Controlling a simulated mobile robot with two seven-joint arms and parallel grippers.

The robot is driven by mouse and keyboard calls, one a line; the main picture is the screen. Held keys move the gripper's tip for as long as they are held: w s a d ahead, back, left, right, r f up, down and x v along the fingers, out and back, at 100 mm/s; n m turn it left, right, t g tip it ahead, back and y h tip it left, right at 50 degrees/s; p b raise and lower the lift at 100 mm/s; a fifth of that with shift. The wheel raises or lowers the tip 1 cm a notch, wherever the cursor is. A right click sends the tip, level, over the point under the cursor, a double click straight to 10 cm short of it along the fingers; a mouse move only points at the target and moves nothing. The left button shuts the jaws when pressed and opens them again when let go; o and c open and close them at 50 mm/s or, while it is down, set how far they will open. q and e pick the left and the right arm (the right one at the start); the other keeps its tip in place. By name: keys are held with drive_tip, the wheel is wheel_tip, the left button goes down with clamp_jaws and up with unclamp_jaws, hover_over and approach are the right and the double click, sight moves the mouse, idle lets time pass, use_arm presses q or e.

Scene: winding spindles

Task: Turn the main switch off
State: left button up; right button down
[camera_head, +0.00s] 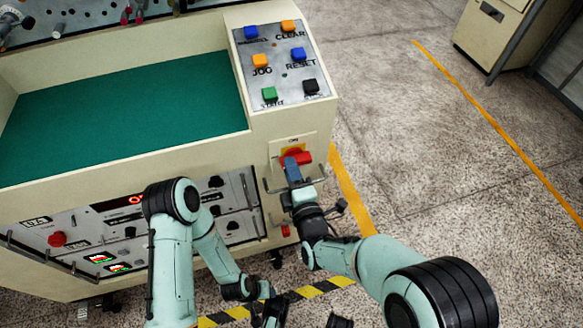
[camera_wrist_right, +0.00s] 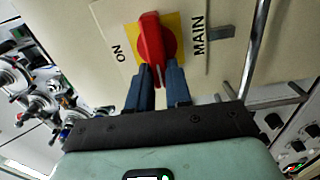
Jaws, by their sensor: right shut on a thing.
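The main switch is a red rotary knob (camera_head: 304,157) on a yellow plate, on the cream front panel below the push buttons. In the right wrist view the knob (camera_wrist_right: 151,40) sits between the labels ON and MAIN, its long grip lying across the line between them. My right gripper (camera_head: 293,165) is at the switch; in the wrist view its blue fingers (camera_wrist_right: 158,76) are shut on the knob's lower end, one on each side. My left gripper (camera_head: 270,314) hangs low near the bottom edge, away from the switch; its jaws are too unclear to read.
The button panel (camera_head: 281,62) is just above the switch. Metal handle bars (camera_head: 269,184) flank the switch closely. A control panel with a red button (camera_head: 57,239) is at left. The green worktop (camera_head: 130,110) is clear. Open floor (camera_head: 420,140) lies to the right.

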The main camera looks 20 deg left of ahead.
use_arm(q)
drive_tip(key=shift+s, duration=0.1)
idle(0.3)
use_arm(e)
drive_tip(key=c, duration=1)
unclamp_jaws()
drive_tip(key=shift+w, duration=0.1)
drive_tip(key=shift+c, duration=0.2)
